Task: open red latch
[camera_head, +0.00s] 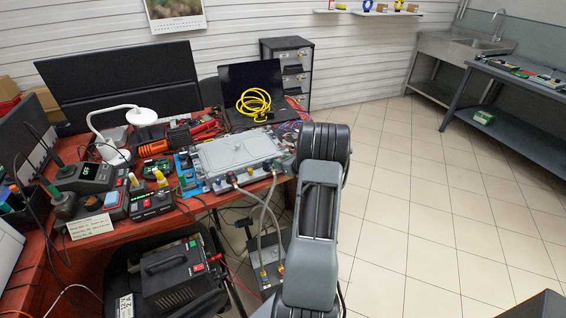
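A light grey flat box (238,153) lies on the red workbench (190,204), left of my arm. Fittings line its front edge. Two grey coolant hoses (272,212) run from that edge down to a grey unit (262,276) under the bench. Small coloured parts sit around the fittings, but they are too small to tell whether one is the red latch. My arm rises from the bottom centre, and its dark upper joint stands just right of the box's right end. My gripper does not show; the arm may hide it.
A laptop (254,84) with a coiled yellow cable (254,103) stands behind the box. A white lamp (140,116), a soldering station (86,177) and tools crowd the bench's left. A black power unit (178,277) stands below. The tiled floor (430,210) on the right is clear.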

